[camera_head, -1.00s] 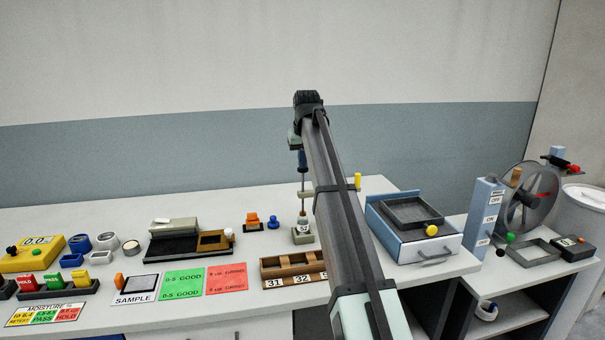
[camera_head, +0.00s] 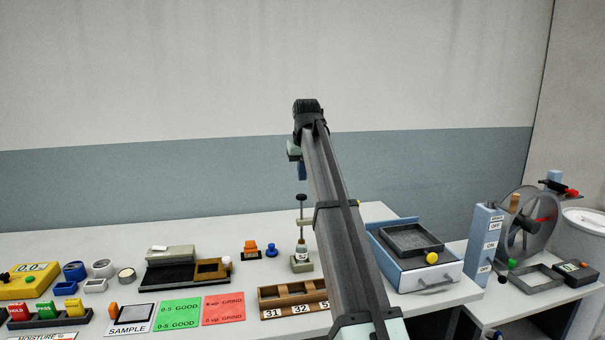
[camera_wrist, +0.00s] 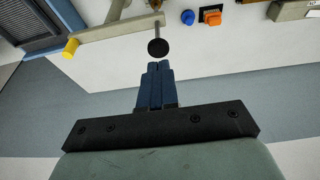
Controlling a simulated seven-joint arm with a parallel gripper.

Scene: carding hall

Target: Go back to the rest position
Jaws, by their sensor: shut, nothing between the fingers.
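My gripper (camera_head: 302,176) hangs fingers-down from the arm over the bench, partly hidden by my forearm in the head view. Its blue fingers (camera_wrist: 158,72) are together and empty in the wrist view. Just below the fingertips is the dark knob (camera_head: 301,197) of an upright rod on a small grey-green stand (camera_head: 302,265). The knob also shows in the wrist view (camera_wrist: 158,48). In the head view a small gap separates fingers and knob.
A blue box with a grey tray (camera_head: 411,240) stands right of my arm. A wooden numbered rack (camera_head: 292,297) lies in front of the stand. Orange (camera_head: 250,249) and blue (camera_head: 271,250) knobbed pieces sit left. The space above the bench is clear.

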